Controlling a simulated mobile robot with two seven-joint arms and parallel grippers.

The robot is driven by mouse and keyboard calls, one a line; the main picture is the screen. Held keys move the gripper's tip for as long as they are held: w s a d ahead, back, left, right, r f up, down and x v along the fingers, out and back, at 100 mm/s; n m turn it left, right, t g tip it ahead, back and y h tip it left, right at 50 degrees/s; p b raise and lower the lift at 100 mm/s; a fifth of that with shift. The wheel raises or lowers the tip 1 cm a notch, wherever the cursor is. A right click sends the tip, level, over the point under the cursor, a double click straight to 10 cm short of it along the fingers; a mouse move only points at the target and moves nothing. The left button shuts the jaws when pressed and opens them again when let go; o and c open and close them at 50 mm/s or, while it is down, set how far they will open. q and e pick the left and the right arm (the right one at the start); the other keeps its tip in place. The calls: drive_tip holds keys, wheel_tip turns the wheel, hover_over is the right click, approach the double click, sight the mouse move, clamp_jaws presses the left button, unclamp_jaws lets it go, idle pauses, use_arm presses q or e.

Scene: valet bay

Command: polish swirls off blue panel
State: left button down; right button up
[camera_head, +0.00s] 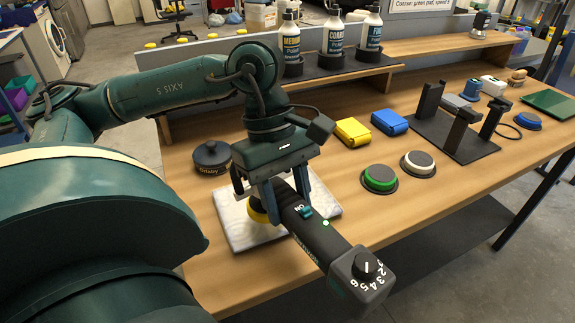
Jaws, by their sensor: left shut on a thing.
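My left gripper (286,194) is shut on the body of a black polisher (328,243). The polisher has a switch marked ON, a small lit green dot and a numbered speed dial (366,265); I cannot tell its setting. Its yellow lower part is partly hidden behind the gripper, over a pale, whitish flat piece (243,232) on the bench; I cannot tell if they touch. No blue panel is clearly visible; a dark green panel (549,104) lies at the far right. A green pad (379,178), white pad (418,162) and blue pad (527,120) sit on dark discs. My right gripper is out of view.
Three bottles (335,38) stand on a raised black tray. A lidded dark pot (211,157), yellow cloth (352,131) and blue cloth (389,122) lie behind the polisher. A black stand (455,133) is on the right. The wooden bench (425,207) is clear at front right.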

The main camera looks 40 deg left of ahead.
use_arm(q)
drive_tip(key=shift+f, duration=0.6)
drive_tip(key=shift+r, duration=0.25)
drive_tip(key=shift+f+b, duration=0.35)
drive_tip(key=shift+b, duration=0.25)
drive_tip(key=shift+b, duration=0.3)
drive_tip(key=shift+f+b, duration=0.7)
drive_tip(key=shift+b, duration=0.05)
idle(0.6)
drive_tip(key=shift+f+b, duration=0.1)
drive_tip(key=shift+b, duration=0.2)
idle(0.9)
drive_tip(key=shift+d, duration=0.1)
